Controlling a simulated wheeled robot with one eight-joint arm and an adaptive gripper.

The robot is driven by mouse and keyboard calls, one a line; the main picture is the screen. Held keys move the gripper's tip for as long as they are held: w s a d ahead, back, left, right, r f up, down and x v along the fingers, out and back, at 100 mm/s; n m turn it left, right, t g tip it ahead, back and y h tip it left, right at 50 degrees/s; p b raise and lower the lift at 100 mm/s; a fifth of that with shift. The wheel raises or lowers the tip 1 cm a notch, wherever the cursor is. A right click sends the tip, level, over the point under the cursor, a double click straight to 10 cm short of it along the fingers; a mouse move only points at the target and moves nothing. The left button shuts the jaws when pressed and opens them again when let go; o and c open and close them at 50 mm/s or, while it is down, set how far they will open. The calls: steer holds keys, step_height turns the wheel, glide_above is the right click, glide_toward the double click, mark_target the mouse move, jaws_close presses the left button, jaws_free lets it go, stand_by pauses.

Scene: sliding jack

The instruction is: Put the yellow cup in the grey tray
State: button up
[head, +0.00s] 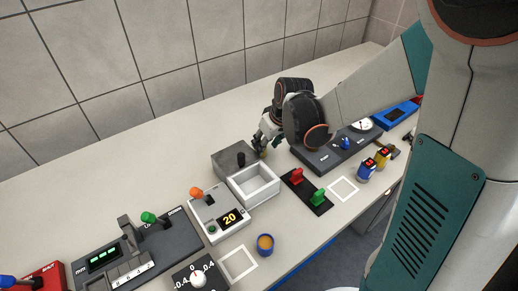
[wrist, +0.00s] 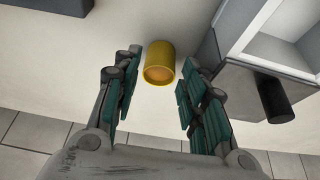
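The yellow cup (wrist: 160,55) stands on the table in the wrist view, its rim and orange-brown inside facing the camera. My gripper (head: 262,143) is open, with its fingers on either side of the near end of the cup; I see no contact. In the head view only a small bit of yellow (head: 263,153) shows below the fingers; the rest is hidden. The grey tray (head: 257,200), a pale open box, is in front of a darker grey block with a black knob (head: 241,159). The tray's pale rim also shows at the right of the wrist view (wrist: 237,30). It looks empty.
A blue cup (head: 265,246) with an orange inside stands near the front edge. A red-and-green switch panel (head: 307,191) lies right of the tray, a lever box (head: 217,213) left of it. A dark gauge panel (head: 335,150) sits beside my arm. Tiled wall runs behind.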

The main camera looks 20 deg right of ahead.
steer(key=b+x, duration=0.1)
steer(key=x, duration=0.1)
steer(key=w+b+x, duration=0.1)
steer(key=x, duration=0.2)
steer(key=shift+a+r+b, duration=0.15)
steer(key=shift+a+b, duration=0.05)
steer(key=shift+b, duration=0.1)
steer(key=shift+r, duration=0.1)
steer(key=shift+c, duration=0.6)
steer(key=c, duration=0.7)
steer(key=shift+r, duration=0.1)
